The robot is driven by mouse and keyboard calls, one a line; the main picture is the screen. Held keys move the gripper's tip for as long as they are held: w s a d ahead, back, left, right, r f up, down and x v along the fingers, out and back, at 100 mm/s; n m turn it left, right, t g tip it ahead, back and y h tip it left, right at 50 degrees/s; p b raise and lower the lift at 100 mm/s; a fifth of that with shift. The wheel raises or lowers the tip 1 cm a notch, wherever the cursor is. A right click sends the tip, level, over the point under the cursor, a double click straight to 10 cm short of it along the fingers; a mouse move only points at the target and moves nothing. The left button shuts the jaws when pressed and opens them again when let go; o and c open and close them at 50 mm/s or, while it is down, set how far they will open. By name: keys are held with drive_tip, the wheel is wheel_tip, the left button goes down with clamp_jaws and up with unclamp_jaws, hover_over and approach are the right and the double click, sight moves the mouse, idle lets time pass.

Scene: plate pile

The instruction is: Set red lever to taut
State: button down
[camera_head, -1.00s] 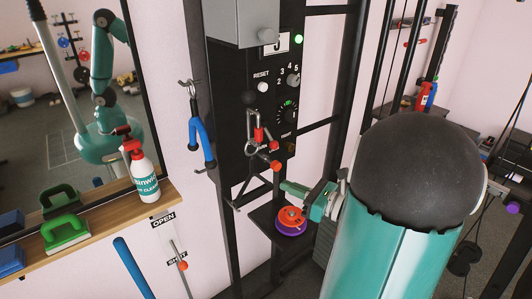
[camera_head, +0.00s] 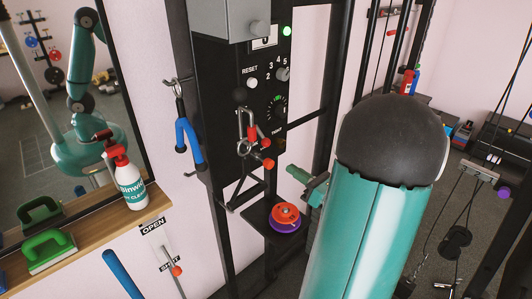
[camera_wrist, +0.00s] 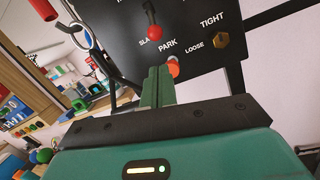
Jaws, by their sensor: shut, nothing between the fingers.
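The red lever (camera_wrist: 154,32) is in the wrist view. Its shaft comes from the top edge and its red ball end hangs just right of lettering that reads "SLA"; no "taut" label is visible. In the head view a small red knob (camera_head: 264,142) on the black panel seems to be this lever. My gripper (camera_wrist: 158,72) is shut and empty, its green fingers pointing at the panel below the lever, apart from it. In the head view my gripper (camera_head: 291,170) is right of the panel's lower part. An orange-red knob (camera_wrist: 173,68) shows behind the fingertips.
A metal ring (camera_wrist: 78,37) hangs left of the lever, near a red handle (camera_wrist: 42,9). A brass hex piece (camera_wrist: 222,40) is at right. A shelf with orange and purple discs (camera_head: 285,215) lies below my gripper. A blue-handled item (camera_head: 188,140) hangs at left.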

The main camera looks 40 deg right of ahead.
sight(268, 161)
drive_tip(key=w, duration=0.3)
drive_tip(key=w+a+r, duration=0.1)
drive_tip(key=w, duration=0.6)
drive_tip(key=shift+a+r, duration=0.15)
drive_tip(key=shift+r, duration=0.05)
